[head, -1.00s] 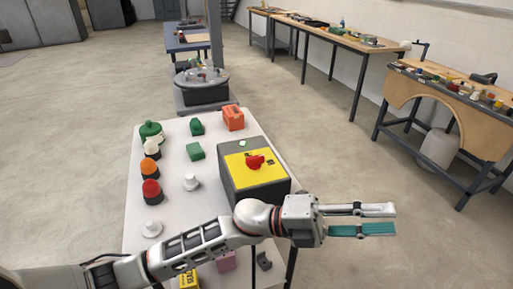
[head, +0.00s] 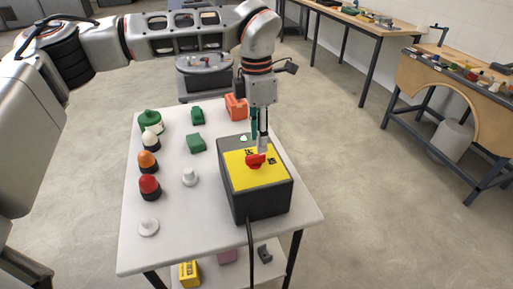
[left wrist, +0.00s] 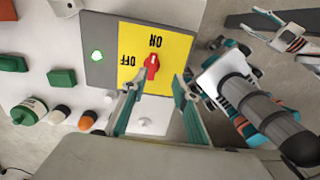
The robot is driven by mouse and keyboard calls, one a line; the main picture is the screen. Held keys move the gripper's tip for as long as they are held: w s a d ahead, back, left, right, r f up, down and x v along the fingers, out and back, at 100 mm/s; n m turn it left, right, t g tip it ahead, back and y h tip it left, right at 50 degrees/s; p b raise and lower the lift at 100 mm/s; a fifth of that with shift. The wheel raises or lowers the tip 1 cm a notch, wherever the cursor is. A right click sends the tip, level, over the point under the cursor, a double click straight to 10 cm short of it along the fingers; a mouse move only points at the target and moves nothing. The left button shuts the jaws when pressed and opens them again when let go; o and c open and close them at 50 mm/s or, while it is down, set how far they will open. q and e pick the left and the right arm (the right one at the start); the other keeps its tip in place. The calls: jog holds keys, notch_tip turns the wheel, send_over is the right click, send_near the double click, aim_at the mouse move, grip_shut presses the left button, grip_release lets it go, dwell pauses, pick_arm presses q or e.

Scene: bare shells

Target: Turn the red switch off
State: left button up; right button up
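The red switch (head: 256,161) is a knob on the yellow plate (head: 270,177) of a dark grey box (head: 262,204) on the white table. In the left wrist view the red switch (left wrist: 152,66) lies lengthwise toward the ON mark; OFF is to its left. A green lamp (left wrist: 97,56) on the box is lit. My left gripper (head: 260,148) points down over the knob. In the left wrist view its fingers (left wrist: 156,96) are apart with nothing between them; contact with the knob cannot be told. My right gripper (left wrist: 268,27) shows at upper right, fingers apart and empty.
On the white table (head: 185,240) left of the box stand a red button (head: 149,186), an orange button (head: 147,161), white knobs and green blocks (head: 196,143). An orange block (head: 236,107) stands behind the box. A black cable (head: 250,245) hangs down its front.

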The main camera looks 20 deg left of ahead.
aim_at(255, 156)
pick_arm(q)
jog(key=shift+w+a+r, duration=0.35)
jog(key=shift+a, duration=0.2)
jog(key=shift+a+f, duration=0.15)
jog(key=shift+f+p, duration=0.3)
jog(key=shift+f, duration=3.3)
grip_shut()
